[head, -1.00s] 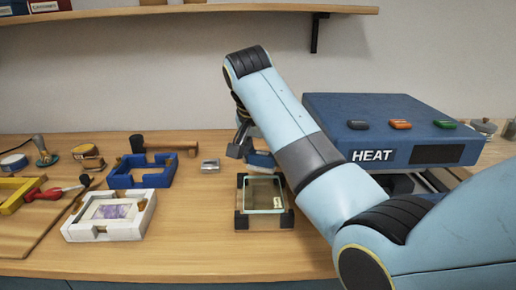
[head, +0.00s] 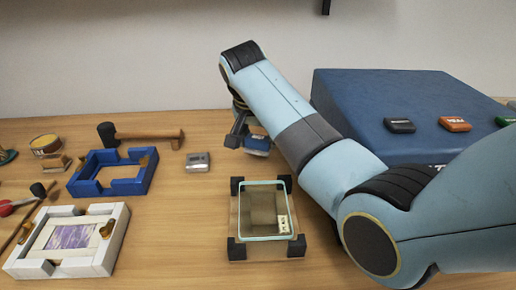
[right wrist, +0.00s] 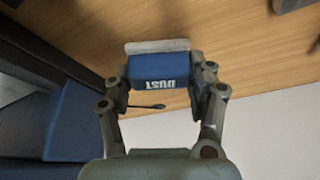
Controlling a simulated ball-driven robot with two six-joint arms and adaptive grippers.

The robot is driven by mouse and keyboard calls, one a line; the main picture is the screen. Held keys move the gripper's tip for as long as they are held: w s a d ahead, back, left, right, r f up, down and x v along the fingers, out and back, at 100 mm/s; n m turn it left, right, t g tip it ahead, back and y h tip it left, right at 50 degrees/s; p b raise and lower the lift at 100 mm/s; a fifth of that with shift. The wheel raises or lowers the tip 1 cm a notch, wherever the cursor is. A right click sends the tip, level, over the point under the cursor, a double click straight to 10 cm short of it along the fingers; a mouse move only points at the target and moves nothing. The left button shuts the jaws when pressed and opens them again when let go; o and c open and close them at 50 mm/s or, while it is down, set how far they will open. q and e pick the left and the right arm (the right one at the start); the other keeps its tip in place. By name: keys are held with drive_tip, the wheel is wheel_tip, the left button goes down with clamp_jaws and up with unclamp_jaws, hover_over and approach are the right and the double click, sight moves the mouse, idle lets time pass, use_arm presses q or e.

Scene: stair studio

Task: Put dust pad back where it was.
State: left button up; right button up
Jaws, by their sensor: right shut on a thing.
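The dust pad (right wrist: 160,70) is a blue block lettered DUST with a pale pad along one side. My right gripper (right wrist: 160,88) is shut on it, one finger at each end, in the right wrist view. In the head view the right gripper (head: 243,136) points down behind the glass-topped frame, and the blue pad (head: 258,145) shows partly beside the arm. I cannot tell whether the pad touches the table. My left gripper is not in view.
A glass pane in a frame with black corners (head: 266,212) lies in front. A big blue heat press (head: 400,105) stands right. A small metal box (head: 197,162), hammer (head: 150,134), blue frame (head: 112,172) and white frame (head: 68,240) lie left. The table between is clear.

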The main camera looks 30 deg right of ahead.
sight(258, 149)
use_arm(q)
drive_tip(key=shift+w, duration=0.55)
use_arm(e)
drive_tip(key=shift+f, duration=1.55)
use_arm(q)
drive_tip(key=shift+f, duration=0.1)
use_arm(e)
drive_tip(key=o, duration=1.1)
drive_tip(key=shift+f, duration=0.1)
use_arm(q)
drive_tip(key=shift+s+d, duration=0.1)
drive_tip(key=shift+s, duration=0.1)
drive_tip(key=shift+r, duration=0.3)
use_arm(e)
drive_tip(key=v, duration=1.2)
